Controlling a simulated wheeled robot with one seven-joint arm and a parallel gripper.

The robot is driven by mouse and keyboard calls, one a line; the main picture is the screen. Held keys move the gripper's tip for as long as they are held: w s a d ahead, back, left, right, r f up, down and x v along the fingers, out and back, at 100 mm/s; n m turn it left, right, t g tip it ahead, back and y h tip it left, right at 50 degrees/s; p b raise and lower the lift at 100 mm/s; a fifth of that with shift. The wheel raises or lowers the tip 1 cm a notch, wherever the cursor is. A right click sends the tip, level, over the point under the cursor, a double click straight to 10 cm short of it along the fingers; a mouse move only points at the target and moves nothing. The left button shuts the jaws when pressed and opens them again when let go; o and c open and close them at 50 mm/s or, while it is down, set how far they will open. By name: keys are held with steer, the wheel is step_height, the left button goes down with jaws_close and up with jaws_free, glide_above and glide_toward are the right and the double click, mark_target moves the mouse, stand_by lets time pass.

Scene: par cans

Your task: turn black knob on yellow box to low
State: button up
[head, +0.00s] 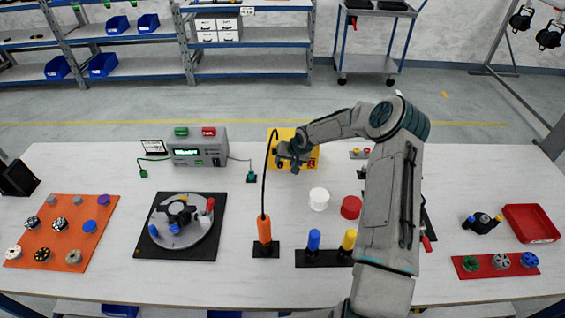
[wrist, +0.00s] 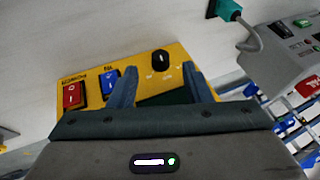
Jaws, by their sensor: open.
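The yellow box (head: 281,134) stands at the back middle of the table, largely hidden behind my gripper in the head view. The wrist view shows its yellow face (wrist: 140,68) with a red switch (wrist: 72,95), a blue switch (wrist: 109,82) and the black knob (wrist: 161,60) with a small white mark. The label text by the knob is too small to read. My gripper (wrist: 160,85) is open, with its two fingers apart. In the wrist view the knob appears just beyond and between the fingertips, and I see no contact. In the head view my gripper (head: 291,155) is at the box's front.
A grey instrument box (head: 197,152) with a green display stands left of the yellow box. An orange-handled tool (head: 264,230) with a black cable rises in front. White (head: 319,198) and red (head: 351,207) cylinders stand nearby. The table between box and tool is mostly clear.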

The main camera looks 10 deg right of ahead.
mark_target(281, 165)
steer(key=shift+p+x, duration=0.4)
steer(key=shift+x, duration=1.65)
jaws_close()
